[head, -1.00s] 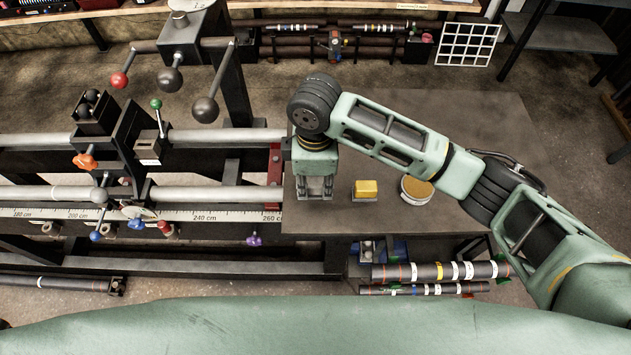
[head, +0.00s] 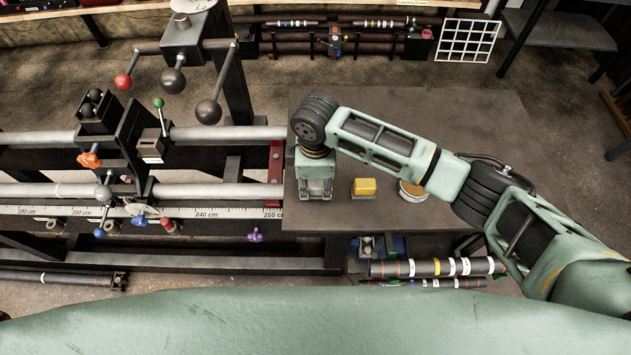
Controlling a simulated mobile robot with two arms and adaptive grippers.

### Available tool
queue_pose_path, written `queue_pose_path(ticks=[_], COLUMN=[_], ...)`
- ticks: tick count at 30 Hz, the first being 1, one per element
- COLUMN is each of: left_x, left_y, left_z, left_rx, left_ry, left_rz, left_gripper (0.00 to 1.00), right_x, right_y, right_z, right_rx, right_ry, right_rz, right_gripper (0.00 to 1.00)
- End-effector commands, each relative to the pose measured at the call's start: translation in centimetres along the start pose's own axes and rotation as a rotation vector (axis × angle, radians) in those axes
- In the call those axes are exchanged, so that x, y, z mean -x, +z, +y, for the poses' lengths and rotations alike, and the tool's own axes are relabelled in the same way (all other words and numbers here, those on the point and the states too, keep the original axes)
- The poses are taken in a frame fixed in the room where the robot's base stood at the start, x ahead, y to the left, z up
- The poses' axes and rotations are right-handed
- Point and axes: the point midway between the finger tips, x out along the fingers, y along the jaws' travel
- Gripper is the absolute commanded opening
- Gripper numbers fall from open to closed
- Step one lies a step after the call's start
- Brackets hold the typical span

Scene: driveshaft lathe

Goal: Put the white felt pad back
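My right gripper (head: 316,193) points straight down, low over the left part of the dark table top (head: 440,110). Its fingers are small and partly merged in this view, so I cannot tell whether they are open or hold something. I cannot make out the white felt pad; anything between or under the fingers is hidden. My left gripper is not in view.
A yellow block (head: 365,186) on a grey base lies just right of my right gripper. A round tin (head: 413,191) is farther right, partly behind my forearm. The lathe with its rails and scale (head: 206,212) stands left. Dark shafts (head: 435,268) lie below the table's front edge.

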Motion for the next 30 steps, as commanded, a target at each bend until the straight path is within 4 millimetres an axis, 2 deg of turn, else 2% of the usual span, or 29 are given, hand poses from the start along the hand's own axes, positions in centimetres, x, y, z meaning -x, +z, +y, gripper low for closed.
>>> queue_pose_path(ticks=[1,5,13,17,20,30], left_x=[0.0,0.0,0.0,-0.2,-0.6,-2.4], left_y=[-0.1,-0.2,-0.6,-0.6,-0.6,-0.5], left_z=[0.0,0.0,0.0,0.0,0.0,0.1], left_rx=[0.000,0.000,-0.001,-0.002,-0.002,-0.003], left_ry=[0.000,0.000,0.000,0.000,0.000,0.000], left_rz=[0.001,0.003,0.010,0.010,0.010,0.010], left_gripper=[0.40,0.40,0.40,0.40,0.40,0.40], right_x=[0.0,0.0,0.1,0.8,2.2,9.3], right_y=[0.0,0.0,0.0,0.0,-0.1,-0.1], right_z=[0.0,0.0,0.0,0.1,0.1,0.1], right_rx=[0.000,0.000,0.000,0.001,0.002,0.001], right_ry=[0.000,0.000,0.000,0.002,0.002,0.003], right_rz=[0.000,0.000,0.000,0.001,0.002,0.002], right_gripper=[0.33,0.43,0.43,0.43,0.43,0.43])
